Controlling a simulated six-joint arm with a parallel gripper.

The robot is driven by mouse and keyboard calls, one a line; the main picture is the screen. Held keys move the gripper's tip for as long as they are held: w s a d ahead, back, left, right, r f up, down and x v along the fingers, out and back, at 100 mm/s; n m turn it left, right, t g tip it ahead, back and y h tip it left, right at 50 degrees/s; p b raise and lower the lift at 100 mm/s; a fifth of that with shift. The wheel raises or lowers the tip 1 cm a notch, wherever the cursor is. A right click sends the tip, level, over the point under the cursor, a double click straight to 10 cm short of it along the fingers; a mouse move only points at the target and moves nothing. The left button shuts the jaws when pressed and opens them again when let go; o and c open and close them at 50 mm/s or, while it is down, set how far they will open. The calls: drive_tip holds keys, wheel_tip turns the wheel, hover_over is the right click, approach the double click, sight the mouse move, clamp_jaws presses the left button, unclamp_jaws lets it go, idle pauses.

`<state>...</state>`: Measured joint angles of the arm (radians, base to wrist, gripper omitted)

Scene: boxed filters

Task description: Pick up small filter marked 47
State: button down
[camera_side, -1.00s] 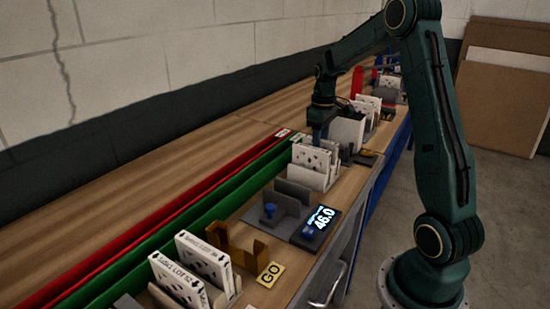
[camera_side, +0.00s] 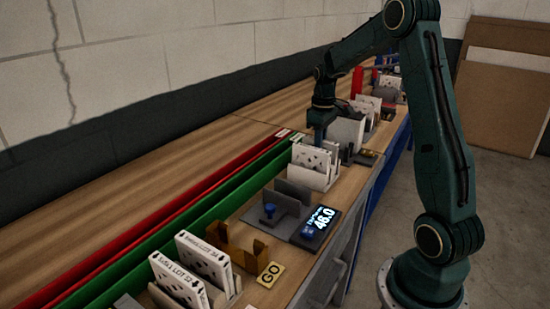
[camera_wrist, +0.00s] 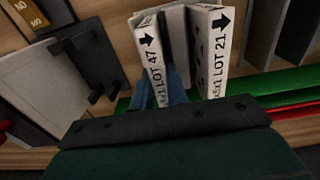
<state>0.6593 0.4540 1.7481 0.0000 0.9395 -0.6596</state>
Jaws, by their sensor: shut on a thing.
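The filter marked LOT 47 (camera_wrist: 152,55) is a thin white box with a black arrow, standing upright in a holder in the wrist view. The filter marked LOT 21 (camera_wrist: 216,50) stands to its right in the same holder. My gripper (camera_wrist: 165,88) has its blue fingers at the near end of the LOT 47 filter and is shut on it. In the side view my gripper (camera_side: 318,133) is down at the white filters (camera_side: 312,160) in their holder. The labels there are too small to read.
A scale (camera_side: 314,224) reading 46.0 stands in front. Further forward are a brown bracket (camera_side: 236,249), a GO plate (camera_side: 270,275) and another holder with white filters (camera_side: 200,262). Green (camera_side: 170,228) and red (camera_side: 130,225) channels run along the bench's wall side.

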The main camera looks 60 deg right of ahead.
drive_tip(key=shift+r, duration=0.15)
wheel_tip(320, 180, up, 20)
idle(0.8)
drive_tip(key=shift+a, duration=0.1)
idle(0.4)
